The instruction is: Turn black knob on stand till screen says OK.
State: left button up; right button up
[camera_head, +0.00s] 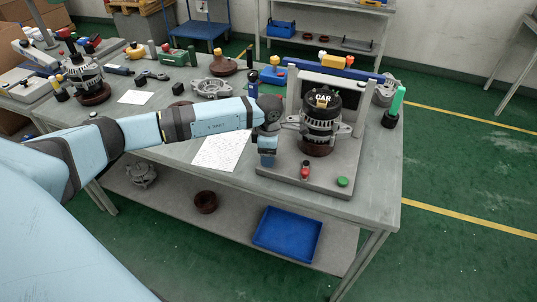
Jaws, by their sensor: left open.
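The grey stand (325,185) sits at the right end of the workbench and holds a black and silver alternator (320,130). Behind the alternator is a dark screen panel (350,92), partly hidden; I cannot read any OK on it. On the stand's front are a small red and dark control (305,170) and a green button (342,181). I cannot clearly pick out a black knob; the gripper may hide it. My left gripper (267,162) is open, pointing down over the stand's left side, left of the alternator. My right gripper is out of view.
A white sheet (222,150) lies on the bench left of the stand. A green-handled tool (397,102) stands to the right. Alternator parts and tools crowd the bench's back and left. A blue tray (287,234) is on the lower shelf. The floor to the right is clear.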

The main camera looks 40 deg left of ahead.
pick_arm(q)
notch_tip(320, 180, up, 13)
jog(key=b, duration=0.1)
jog(key=shift+f, duration=0.1)
dwell(0.5)
